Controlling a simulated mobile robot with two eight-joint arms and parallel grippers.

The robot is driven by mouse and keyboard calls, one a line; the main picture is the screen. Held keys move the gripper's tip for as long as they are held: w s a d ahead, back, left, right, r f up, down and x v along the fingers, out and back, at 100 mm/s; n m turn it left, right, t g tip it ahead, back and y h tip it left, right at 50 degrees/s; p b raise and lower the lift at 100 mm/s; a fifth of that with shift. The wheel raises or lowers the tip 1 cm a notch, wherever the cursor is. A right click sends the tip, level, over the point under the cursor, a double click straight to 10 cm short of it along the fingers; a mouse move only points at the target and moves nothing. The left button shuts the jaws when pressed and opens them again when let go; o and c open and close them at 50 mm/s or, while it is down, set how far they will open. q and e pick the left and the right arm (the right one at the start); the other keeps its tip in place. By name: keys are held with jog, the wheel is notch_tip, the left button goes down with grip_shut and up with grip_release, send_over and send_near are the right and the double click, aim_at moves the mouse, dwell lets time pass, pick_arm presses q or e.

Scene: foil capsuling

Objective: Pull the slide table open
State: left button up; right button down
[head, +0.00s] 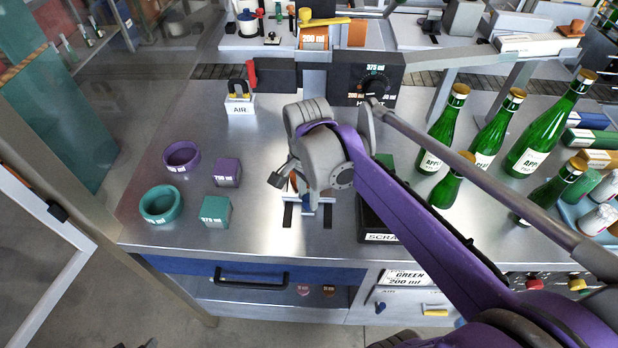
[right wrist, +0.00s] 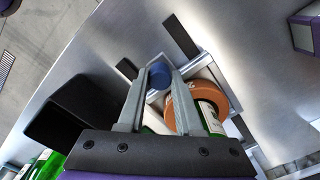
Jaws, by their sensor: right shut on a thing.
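The slide table shows in the right wrist view as a pale metal plate (right wrist: 236,108) around a copper-orange ring (right wrist: 178,113). A green bottle with a white label (right wrist: 211,118) stands at the ring. A blue round knob (right wrist: 158,71) sits at the plate's front, between two black strips (right wrist: 181,37) on the counter. My right gripper (right wrist: 161,82) is shut on the blue knob, with one finger on each side. In the head view my right wrist hides most of the slide table; the black strips (head: 327,216) show below it. My left gripper is not in view.
A black scrap bin (right wrist: 68,108) stands close beside the gripper. On the counter, a purple ring (head: 182,156), teal ring (head: 161,205), purple block (head: 227,172) and teal block (head: 216,212) lie left. Several green bottles (head: 441,131) stand right. The counter's front strip is clear.

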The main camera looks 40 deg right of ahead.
jog(key=shift+s+a, duration=1.35)
jog(key=shift+s, duration=0.25)
jog(key=c, duration=0.6)
grip_release()
notch_tip(320, 180, up, 11)
jog(key=shift+f+p, duration=0.1)
jog(key=shift+p, duration=0.3)
